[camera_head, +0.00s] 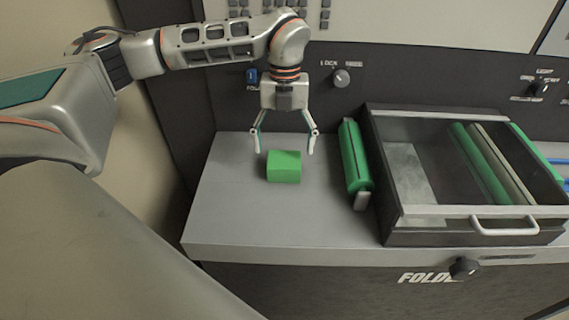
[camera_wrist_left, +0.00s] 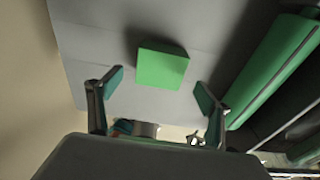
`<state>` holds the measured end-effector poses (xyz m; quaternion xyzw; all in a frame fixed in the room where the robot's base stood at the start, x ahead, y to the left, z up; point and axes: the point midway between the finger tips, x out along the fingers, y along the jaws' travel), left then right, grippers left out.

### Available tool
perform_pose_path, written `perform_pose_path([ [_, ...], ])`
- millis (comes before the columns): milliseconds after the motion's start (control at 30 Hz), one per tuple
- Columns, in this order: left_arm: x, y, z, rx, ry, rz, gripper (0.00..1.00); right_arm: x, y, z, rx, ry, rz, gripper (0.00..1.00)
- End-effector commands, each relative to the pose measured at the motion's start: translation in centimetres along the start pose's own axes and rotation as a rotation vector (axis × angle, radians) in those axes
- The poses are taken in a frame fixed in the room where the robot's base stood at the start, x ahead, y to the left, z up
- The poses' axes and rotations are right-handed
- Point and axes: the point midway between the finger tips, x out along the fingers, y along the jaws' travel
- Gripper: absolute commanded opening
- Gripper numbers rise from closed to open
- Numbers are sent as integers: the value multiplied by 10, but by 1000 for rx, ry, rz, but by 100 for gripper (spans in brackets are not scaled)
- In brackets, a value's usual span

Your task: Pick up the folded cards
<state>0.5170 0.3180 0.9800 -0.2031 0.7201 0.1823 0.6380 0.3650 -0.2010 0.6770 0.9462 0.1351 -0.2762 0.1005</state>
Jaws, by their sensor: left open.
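The folded cards look like a small green block (camera_head: 284,167) lying on the grey worktop, left of the machine's rollers. They also show in the left wrist view (camera_wrist_left: 162,68), upper middle, beyond and between the two fingertips. My left gripper (camera_head: 285,143) points down above and just behind the green block in the head view. Its fingers are spread wide and nothing is between them. In the left wrist view the left gripper (camera_wrist_left: 160,90) shows both fingers apart, with teal inner pads. My right gripper is not in view.
A control panel with knobs (camera_head: 341,78) rises behind. The worktop (camera_head: 225,215) is clear left and in front.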

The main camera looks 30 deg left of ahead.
Motion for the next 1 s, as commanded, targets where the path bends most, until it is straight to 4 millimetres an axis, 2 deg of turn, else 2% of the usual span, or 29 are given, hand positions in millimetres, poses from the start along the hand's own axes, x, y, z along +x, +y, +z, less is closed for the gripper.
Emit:
perform_pose_path([
  [433, 55, 0, 3, 2, 3, -1, 78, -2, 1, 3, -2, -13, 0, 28],
  [767, 61, -1, 4, 3, 1, -3, 78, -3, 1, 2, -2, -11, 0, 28],
  [933, 61, -1, 4, 3, 1, -3, 34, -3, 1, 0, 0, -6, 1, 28],
  [1000, 61, -1, 4, 3, 1, -3, 30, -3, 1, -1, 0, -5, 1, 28],
])
